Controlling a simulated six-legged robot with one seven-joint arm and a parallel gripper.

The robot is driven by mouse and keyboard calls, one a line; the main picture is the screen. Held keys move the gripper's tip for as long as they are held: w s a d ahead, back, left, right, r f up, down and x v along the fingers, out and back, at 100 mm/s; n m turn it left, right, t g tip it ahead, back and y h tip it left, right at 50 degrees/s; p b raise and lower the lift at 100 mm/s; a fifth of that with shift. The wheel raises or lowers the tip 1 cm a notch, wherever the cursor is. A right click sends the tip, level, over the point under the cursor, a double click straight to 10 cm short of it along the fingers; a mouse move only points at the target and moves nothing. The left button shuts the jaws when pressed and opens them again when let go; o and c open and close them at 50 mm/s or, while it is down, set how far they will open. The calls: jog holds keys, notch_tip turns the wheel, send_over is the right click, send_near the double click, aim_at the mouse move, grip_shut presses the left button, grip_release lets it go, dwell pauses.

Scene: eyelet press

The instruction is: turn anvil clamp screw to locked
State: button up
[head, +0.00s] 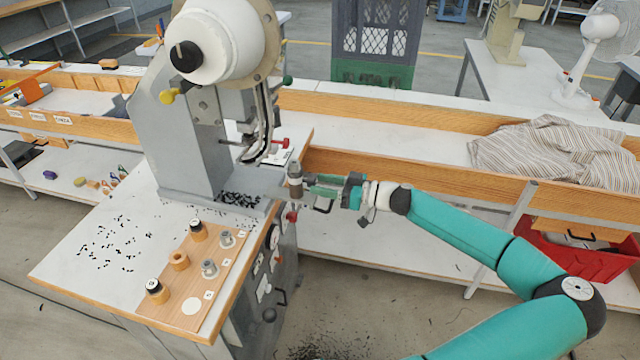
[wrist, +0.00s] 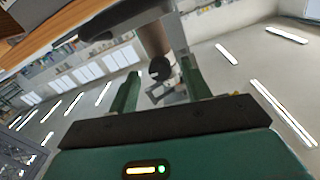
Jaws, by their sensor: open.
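The grey eyelet press (head: 180,130) stands on the bench at the left. Its anvil post (head: 295,178), a brownish-grey cylinder, stands at the end of the lower arm. In the wrist view the post (wrist: 153,38) rises between and beyond my fingers. A small dark round knob (wrist: 159,68) on it, seemingly the anvil clamp screw, faces me. My gripper (head: 312,189) is beside the post on its right. Its green fingers (wrist: 158,85) are open, one on each side of the knob, with gaps visible. The knob's lock marking cannot be read.
A wooden board (head: 192,308) with several dies and black-topped pots lies at the bench front. Loose black eyelets (head: 112,240) are scattered on the bench top. Striped cloth (head: 550,150) lies on the right shelf.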

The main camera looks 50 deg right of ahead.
jog(key=shift+w+a, duration=0.2)
jog(key=shift+w, duration=0.35)
jog(key=shift+c, duration=0.2)
jog(key=c, duration=1)
jog(key=shift+o, duration=0.2)
